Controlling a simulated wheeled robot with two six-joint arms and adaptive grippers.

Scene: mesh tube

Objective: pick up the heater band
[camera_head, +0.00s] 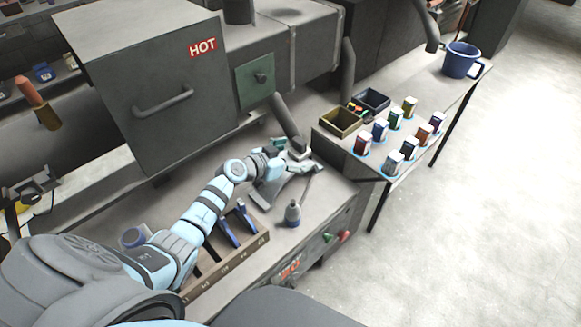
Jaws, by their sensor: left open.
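My left arm reaches in from the left over the workbench, and its left gripper (298,172) is open near the lower end of a slanting dark pipe. Small pale and grey parts lie close around the gripper and the pipe end. I cannot tell for sure which of them, if any, is the heater band; it may be hidden by the gripper. No held thing shows in the jaws. My right gripper is not in view.
A wooden rack (255,245) holds blue-handled tools. A grey machine box marked HOT (160,85) rises behind. A side table carries several small containers, an olive bin (341,121) and a blue bucket (461,61).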

